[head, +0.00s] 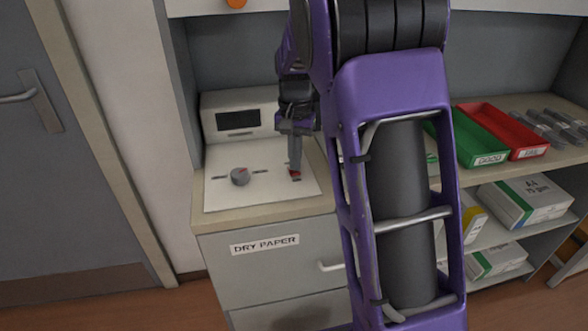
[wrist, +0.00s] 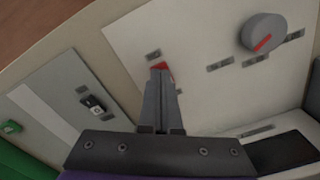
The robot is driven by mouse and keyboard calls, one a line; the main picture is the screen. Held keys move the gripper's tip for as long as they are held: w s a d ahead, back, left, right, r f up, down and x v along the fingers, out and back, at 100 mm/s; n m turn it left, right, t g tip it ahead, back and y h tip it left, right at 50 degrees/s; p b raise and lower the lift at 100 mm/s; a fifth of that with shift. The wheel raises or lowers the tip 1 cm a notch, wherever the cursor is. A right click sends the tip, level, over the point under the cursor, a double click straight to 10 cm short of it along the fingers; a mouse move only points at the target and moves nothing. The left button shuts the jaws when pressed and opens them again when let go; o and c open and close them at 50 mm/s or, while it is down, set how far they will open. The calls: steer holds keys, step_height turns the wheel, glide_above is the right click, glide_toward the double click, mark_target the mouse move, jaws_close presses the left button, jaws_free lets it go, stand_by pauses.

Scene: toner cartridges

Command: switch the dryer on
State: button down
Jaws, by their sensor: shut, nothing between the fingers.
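The dryer has a white top panel (head: 222,195) with a box at the back that carries a dark display (head: 238,119). A round grey knob (head: 240,176) with a red mark sits on the panel between small labels. A small red switch (head: 295,174) sits to its right; it shows partly in the wrist view (wrist: 161,65), behind my fingertips. My gripper (head: 295,167) is shut and empty, pointing down with its tips at the red switch. In the wrist view, the fingertips (wrist: 160,74) overlap the switch; contact and the switch's position cannot be told.
A green tray (head: 481,137) and a red tray (head: 507,127) stand on the shelf at right, with dark cartridges (head: 552,129) beyond. Below are paper packs (head: 525,199). A drawer labelled DRY PAPER (head: 264,245) is under the dryer. A grey door (head: 65,190) is at left.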

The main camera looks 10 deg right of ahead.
steer(key=shift+f, duration=0.4)
steer(key=shift+r, duration=0.15)
step_height(320, 180, up, 7)
steer(key=p, duration=0.6)
stand_by(0.5)
